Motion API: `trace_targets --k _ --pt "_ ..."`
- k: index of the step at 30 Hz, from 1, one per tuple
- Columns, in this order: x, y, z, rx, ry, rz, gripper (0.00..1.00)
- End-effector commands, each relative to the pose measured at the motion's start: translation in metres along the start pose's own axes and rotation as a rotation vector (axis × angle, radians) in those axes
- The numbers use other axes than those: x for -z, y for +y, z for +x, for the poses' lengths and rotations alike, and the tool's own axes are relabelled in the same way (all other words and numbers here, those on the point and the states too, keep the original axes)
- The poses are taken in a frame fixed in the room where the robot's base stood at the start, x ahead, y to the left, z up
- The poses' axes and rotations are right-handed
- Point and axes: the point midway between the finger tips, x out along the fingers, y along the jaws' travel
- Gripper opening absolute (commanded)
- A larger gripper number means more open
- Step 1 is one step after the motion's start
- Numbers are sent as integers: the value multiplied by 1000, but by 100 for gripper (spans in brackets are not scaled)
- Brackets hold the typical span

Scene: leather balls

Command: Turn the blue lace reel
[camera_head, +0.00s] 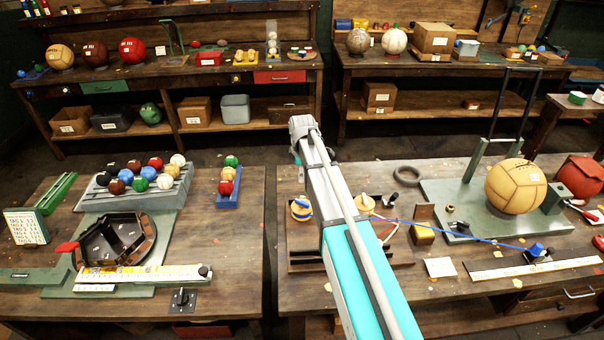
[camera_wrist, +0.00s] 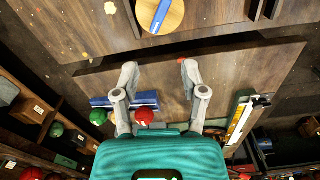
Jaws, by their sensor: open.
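A round reel (camera_head: 301,208) with a yellow top and a blue band stands on the right workbench, just left of my arm. A round wooden top with a blue bar (camera_wrist: 160,14), which looks like this reel, shows at the top edge of the wrist view, partly cut off. A second, pale reel (camera_head: 364,204) with a dark knob stands right of my arm; a blue lace (camera_head: 455,232) runs from near it to a blue block (camera_head: 537,250). My gripper (camera_wrist: 159,70) is open and empty, its fingers apart from the reel. The head view does not show it clearly.
A blue rack (camera_head: 228,201) with green and red balls stands on the left bench (camera_head: 225,255). A gap separates it from the right bench. A large tan ball (camera_head: 515,186) sits on a green stand. A white ruler (camera_head: 535,268) lies at the right front.

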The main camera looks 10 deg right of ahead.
Motion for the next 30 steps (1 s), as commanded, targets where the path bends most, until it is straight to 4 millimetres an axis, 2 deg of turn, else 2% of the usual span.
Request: trace_targets --k 11,30 --pt "-11 -32 21 0 0 159 56" --pt "-36 -106 67 0 -1 554 56"
